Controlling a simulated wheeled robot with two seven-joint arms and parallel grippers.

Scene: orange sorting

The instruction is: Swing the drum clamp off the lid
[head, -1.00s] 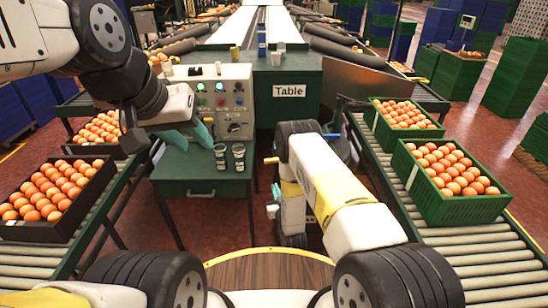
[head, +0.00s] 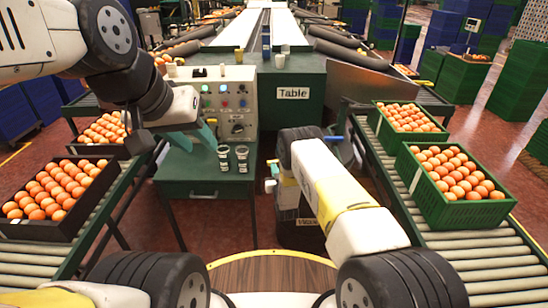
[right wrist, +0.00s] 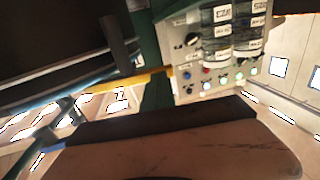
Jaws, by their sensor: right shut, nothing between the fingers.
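A dark drum (head: 293,238) with a pale label stands on the floor beyond my base, mostly hidden behind my right arm. The lid and the rest of the clamp cannot be made out. My right gripper (head: 271,186) is shut and empty, partly hidden, just below the lever in the picture; contact cannot be told.
The green side table (head: 200,190) holds two dark labelled jars (head: 232,158) and a control panel (head: 225,100). Orange crates stand on roller conveyors at the left (head: 30,225) and right (head: 455,215). Little floor shows around the drum.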

